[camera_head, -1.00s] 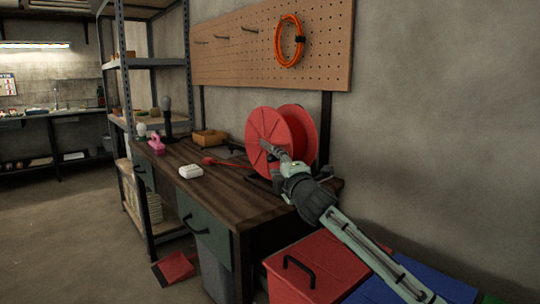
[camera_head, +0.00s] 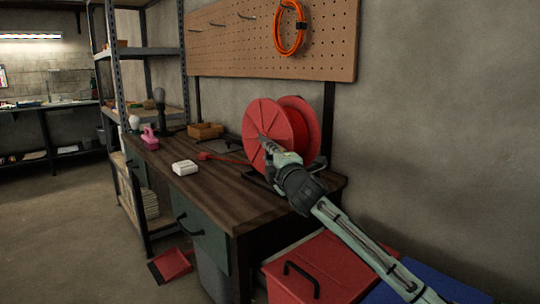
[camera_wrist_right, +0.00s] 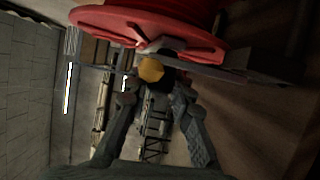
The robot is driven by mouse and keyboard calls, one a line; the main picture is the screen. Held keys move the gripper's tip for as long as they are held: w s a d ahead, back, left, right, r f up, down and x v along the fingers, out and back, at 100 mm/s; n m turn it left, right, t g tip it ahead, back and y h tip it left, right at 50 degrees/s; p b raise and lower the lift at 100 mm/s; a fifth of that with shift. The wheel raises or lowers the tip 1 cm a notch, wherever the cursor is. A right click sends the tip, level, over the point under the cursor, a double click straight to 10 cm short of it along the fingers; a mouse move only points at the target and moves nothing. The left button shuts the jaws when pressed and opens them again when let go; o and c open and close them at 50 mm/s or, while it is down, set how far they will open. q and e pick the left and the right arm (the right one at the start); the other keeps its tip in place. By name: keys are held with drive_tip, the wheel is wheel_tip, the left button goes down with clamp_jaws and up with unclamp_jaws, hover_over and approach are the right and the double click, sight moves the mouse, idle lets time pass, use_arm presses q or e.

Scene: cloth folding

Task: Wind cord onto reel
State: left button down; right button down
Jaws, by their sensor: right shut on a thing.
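A red reel (camera_head: 296,118) stands on the right end of the wooden workbench. A red cord (camera_head: 230,161) lies on the bench to its left and ends in a red plug-like piece (camera_head: 204,156). My right gripper (camera_head: 268,145) is in front of the reel's near disc. In the right wrist view its fingers (camera_wrist_right: 156,88) are shut on the reel's crank handle, a knob with a yellow end (camera_wrist_right: 151,69). The reel (camera_wrist_right: 150,22) fills the top of that view. The cord wound inside the reel cannot be made out. My left gripper is not in view.
A white box (camera_head: 185,167) and a pink item (camera_head: 149,138) lie on the workbench (camera_head: 225,195). A tan tray (camera_head: 206,131) is at the back. An orange cord coil (camera_head: 290,28) hangs on the pegboard. A red lidded bin (camera_head: 325,268) stands below my right arm.

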drive_tip(key=shift+r, duration=0.1)
drive_tip(key=shift+d+r, duration=0.1)
drive_tip(key=shift+r, duration=0.15)
drive_tip(key=shift+r+g+h, duration=0.25)
drive_tip(key=shift+g+h, duration=0.05)
drive_tip(key=shift+g, duration=0.2)
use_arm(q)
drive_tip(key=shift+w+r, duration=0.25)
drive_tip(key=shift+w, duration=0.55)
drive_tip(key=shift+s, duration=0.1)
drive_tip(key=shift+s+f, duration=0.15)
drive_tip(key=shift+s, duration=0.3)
use_arm(e)
drive_tip(key=c, duration=1.3)
unclamp_jaws()
drive_tip(key=shift+f, duration=0.1)
drive_tip(key=shift+n, duration=0.3)
